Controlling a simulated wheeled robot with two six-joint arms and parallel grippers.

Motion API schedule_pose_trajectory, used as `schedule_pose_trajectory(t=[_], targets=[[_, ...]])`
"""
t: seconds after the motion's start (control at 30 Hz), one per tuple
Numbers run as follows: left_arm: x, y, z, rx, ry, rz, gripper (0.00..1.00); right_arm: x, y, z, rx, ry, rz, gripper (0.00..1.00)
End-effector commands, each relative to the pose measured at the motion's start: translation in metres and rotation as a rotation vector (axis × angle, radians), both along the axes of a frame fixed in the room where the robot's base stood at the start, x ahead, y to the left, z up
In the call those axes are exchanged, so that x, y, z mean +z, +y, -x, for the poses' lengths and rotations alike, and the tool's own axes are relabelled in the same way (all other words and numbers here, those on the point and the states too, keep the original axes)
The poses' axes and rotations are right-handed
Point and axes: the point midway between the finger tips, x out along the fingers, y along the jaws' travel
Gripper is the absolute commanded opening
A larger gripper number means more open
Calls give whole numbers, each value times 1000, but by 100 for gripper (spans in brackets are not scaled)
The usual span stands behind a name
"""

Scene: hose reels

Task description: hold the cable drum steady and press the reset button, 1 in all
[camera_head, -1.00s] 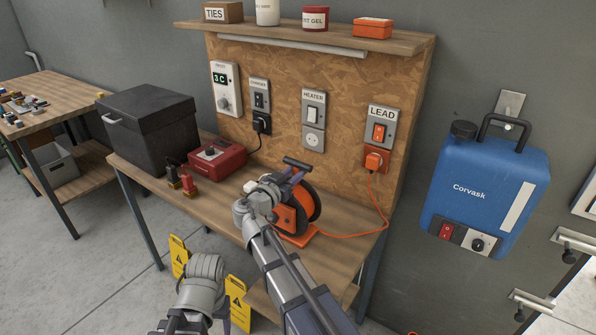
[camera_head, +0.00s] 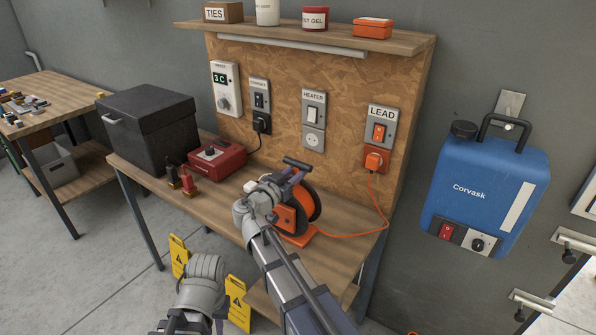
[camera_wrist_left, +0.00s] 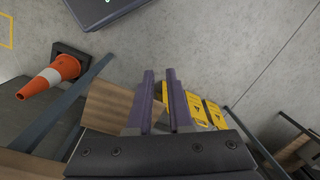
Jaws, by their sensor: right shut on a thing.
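The cable drum (camera_head: 312,203), with an orange hub, dark flanges and an orange foot, stands on the wooden bench. Its orange cable runs to the plug in the socket marked LEAD (camera_head: 381,130). My right gripper (camera_head: 293,177) is at the top of the drum, shut on its dark handle (camera_head: 298,163); the exact contact is partly hidden. I cannot make out the reset button; my right arm covers part of the drum. My left arm is low in front of the bench. In the left wrist view my left gripper (camera_wrist_left: 160,84) is open and empty.
A black box (camera_head: 150,130) and a red charger-like unit (camera_head: 217,160) stand on the bench's left, with two clamps beside them. Yellow warning signs (camera_head: 238,300) stand on the floor below. A blue Corvask tank (camera_head: 485,190) hangs at right. The bench front is mostly clear.

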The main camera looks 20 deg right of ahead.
Motion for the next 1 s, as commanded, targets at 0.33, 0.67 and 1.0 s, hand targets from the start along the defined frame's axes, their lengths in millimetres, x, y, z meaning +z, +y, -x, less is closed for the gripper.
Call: schedule_pose_trajectory(t=[0.33, 0.67, 1.0], targets=[[0, 0, 0, 0, 0, 0, 0, 0, 0, 0, 0, 0, 0, 0], [0, 0, 0, 0, 0, 0, 0, 0, 0, 0, 0, 0, 0, 0], [0, 0, 0, 0, 0, 0, 0, 0, 0, 0, 0, 0, 0, 0]])
